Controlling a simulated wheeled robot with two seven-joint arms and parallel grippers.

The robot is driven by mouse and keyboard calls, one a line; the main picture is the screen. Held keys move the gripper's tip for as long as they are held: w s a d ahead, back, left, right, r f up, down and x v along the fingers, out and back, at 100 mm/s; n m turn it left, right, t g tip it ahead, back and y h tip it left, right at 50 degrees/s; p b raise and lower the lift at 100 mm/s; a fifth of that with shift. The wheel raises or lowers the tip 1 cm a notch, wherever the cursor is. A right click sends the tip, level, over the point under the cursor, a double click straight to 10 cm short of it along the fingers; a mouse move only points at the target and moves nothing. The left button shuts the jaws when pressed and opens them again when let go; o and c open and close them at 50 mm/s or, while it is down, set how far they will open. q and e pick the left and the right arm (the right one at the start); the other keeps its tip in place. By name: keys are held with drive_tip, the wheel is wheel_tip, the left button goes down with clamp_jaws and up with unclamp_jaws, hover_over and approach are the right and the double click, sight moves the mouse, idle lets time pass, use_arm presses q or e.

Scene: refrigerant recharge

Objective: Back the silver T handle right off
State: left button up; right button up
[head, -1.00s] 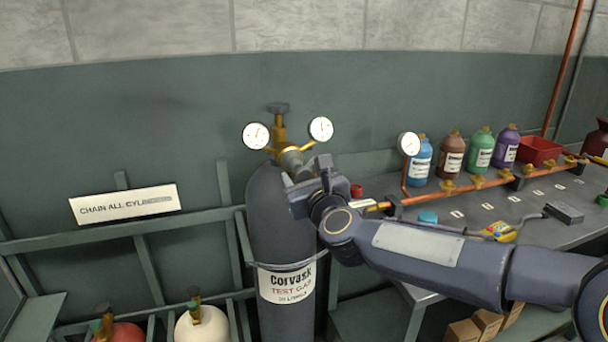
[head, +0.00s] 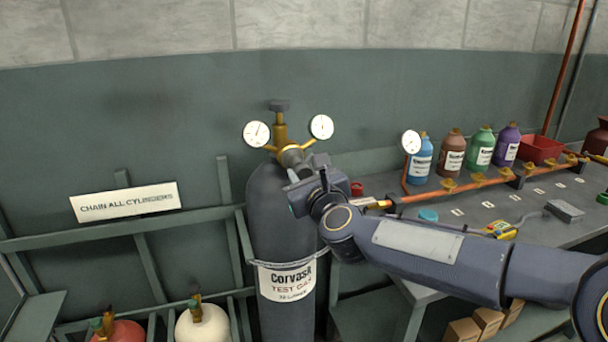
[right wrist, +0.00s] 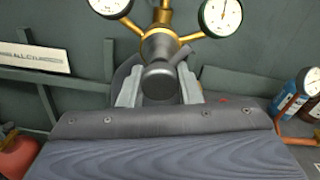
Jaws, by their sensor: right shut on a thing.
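The silver T handle (right wrist: 160,82) is on the front of the brass and silver regulator (head: 280,135), on top of the tall grey test gas cylinder (head: 281,220). In the right wrist view its round grey end sits between my two fingers, with a short bar poking out at the upper right. My right gripper (right wrist: 158,90) is shut on the handle; in the head view the gripper (head: 302,172) hides most of it. I cannot tell how far the handle is screwed in. My left gripper is not in view.
Two round gauges (head: 321,127) flank the regulator close above my gripper. A chain (head: 284,264) goes round the cylinder. The bench (head: 470,225) at right carries a copper manifold (head: 475,183) and several coloured bottles (head: 452,152). Smaller cylinders (head: 203,325) stand at lower left.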

drive_tip(key=n, duration=0.3)
drive_tip(key=shift+f, duration=0.1)
drive_tip(key=n, duration=0.3)
drive_tip(key=shift+n, duration=0.3)
drive_tip(key=n, duration=0.3)
drive_tip(key=shift+n, duration=0.4)
drive_tip(key=n+p, duration=0.1)
drive_tip(key=n, duration=0.2)
drive_tip(key=shift+n, duration=0.3)
drive_tip(key=n+p, duration=0.1)
drive_tip(key=n, duration=0.4)
drive_tip(key=n+p, duration=0.2)
drive_tip(key=n, duration=0.3)
drive_tip(key=shift+n, duration=0.4)
drive_tip(key=shift+o, duration=0.7)
drive_tip(key=shift+n, duration=0.8)
